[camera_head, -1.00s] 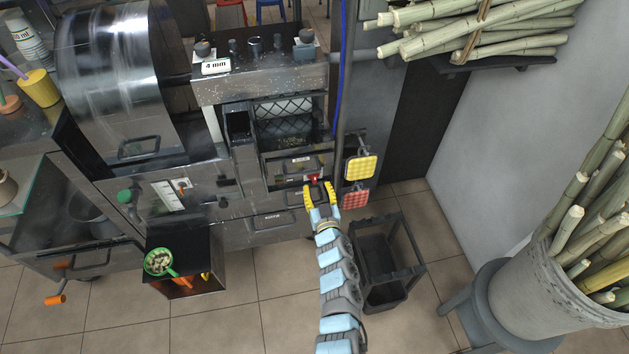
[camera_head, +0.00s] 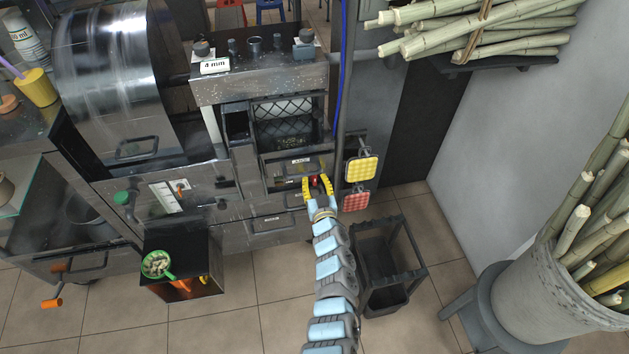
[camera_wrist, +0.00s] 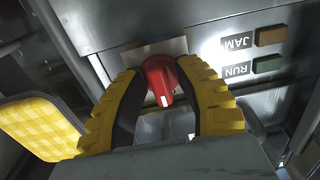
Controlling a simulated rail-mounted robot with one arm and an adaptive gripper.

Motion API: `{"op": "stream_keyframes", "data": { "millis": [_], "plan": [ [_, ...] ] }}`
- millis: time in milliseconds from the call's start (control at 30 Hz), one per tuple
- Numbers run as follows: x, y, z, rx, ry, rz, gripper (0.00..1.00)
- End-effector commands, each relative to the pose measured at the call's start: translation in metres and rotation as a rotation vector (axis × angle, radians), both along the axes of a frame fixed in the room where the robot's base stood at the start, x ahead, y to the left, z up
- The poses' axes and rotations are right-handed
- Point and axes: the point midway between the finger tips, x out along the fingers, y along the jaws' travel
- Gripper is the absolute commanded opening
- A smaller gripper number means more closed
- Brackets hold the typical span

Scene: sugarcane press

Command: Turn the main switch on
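The red switch knob (camera_wrist: 160,80) sits on a metal panel of the press. In the wrist view it lies between the two yellow fingers of my gripper (camera_wrist: 168,95). The fingers stand apart, with a visible gap on the knob's right; on the left the gap is narrow and contact is hard to tell. In the head view my gripper (camera_head: 318,188) is at the press front, with the small red knob (camera_head: 315,181) between its fingertips. Labels JAM (camera_wrist: 238,43) and RUN (camera_wrist: 237,71) with dim lamps sit to the right in the wrist view.
A yellow square pad (camera_head: 361,168) and a red square pad (camera_head: 356,200) are mounted just right of my gripper. A black open bin (camera_head: 385,262) stands on the floor below them. A bucket of cane (camera_head: 545,290) on a stool is at the right.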

Motion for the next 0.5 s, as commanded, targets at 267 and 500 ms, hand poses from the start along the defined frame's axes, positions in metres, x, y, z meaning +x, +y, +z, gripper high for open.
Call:
{"op": "stream_keyframes", "data": {
  "millis": [267,500],
  "plan": [
    [0.0000,0.0003,-0.0001,0.000,0.000,0.000,0.00],
    [0.0001,0.0001,0.0017,0.025,0.006,-0.001,0.00]
  ]
}}
